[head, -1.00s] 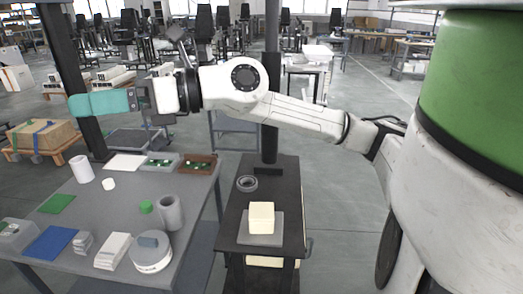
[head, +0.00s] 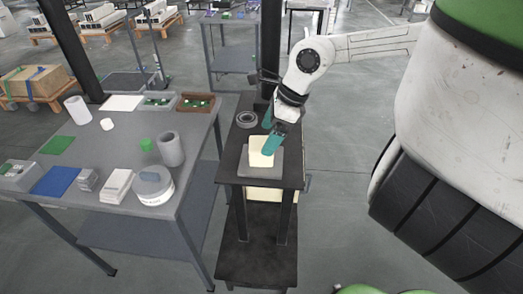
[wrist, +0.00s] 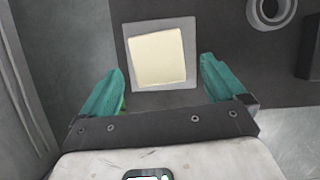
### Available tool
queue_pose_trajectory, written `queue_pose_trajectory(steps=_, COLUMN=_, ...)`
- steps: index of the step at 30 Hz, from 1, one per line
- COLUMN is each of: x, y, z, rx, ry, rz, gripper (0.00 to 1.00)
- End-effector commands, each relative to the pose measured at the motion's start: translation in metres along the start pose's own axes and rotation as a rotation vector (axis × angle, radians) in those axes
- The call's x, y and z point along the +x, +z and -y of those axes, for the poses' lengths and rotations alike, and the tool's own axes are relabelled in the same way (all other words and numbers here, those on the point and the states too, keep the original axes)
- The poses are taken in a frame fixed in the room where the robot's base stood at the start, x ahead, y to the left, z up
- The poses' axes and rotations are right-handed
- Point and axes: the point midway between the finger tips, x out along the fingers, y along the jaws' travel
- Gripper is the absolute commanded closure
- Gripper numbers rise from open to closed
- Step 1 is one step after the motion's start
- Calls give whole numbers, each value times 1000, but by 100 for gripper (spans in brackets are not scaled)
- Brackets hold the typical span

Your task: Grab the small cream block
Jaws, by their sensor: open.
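The cream block (head: 257,158) sits on a grey square plate (head: 284,172) on the narrow dark stand. In the wrist view the cream block (wrist: 157,56) lies ahead of the fingertips, within the width between them, on the grey plate (wrist: 190,86). My gripper (head: 272,144) is at the block's upper right in the head view, and its teal fingers partly cover the block there. In the wrist view my gripper (wrist: 158,75) has its two teal fingers spread apart with nothing between them. I cannot tell the exact gap to the block.
A grey ring (head: 246,119) lies on the stand (head: 232,160) behind the block, near a dark post. A grey table (head: 120,150) to the left holds cups, boxes and a white round container (head: 153,187). Open floor (head: 350,200) lies right of the stand.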

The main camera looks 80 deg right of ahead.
Motion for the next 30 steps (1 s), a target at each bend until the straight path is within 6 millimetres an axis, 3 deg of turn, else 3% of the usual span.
queue_pose_trajectory(steps=13, x=49, y=0, z=-2, rx=0, ry=2, rz=2, gripper=3)
queue_pose_trajectory(steps=22, x=54, y=0, z=-2, rx=1, ry=0, rz=1, gripper=3)
queue_pose_trajectory(steps=30, x=54, y=0, z=-2, rx=0, ry=0, rz=1, gripper=28)
